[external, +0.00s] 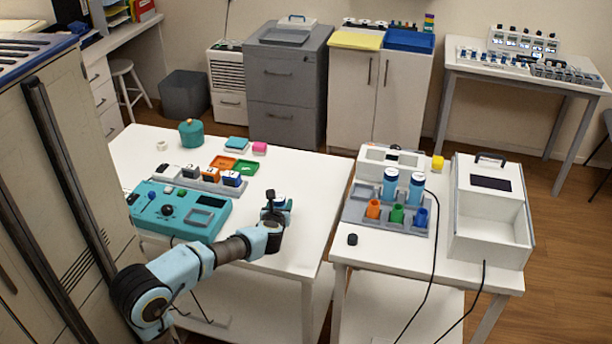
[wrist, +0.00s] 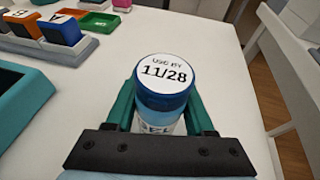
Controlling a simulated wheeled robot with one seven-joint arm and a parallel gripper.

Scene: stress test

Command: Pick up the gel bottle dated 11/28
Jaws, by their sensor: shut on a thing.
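The gel bottle dated 11/28 (wrist: 165,78) is in the wrist view, upright, with a blue rim and a white top reading "USE BY 11/28". Part of a label shows on its body below. The green fingers of my gripper (wrist: 163,115) are on both sides of the bottle and shut on it. In the external view my gripper (external: 276,212) is at the right front part of the left white table (external: 290,178). The bottle is mostly hidden there by the gripper, and I cannot tell whether it touches the table.
A teal device (external: 175,212) and a grey rack (external: 205,183) of lettered blocks stand to the left. Green and orange trays (external: 224,162) lie behind. A second table (external: 385,258) to the right, across a gap, holds two blue bottles, coloured cups and a white open box (external: 490,215).

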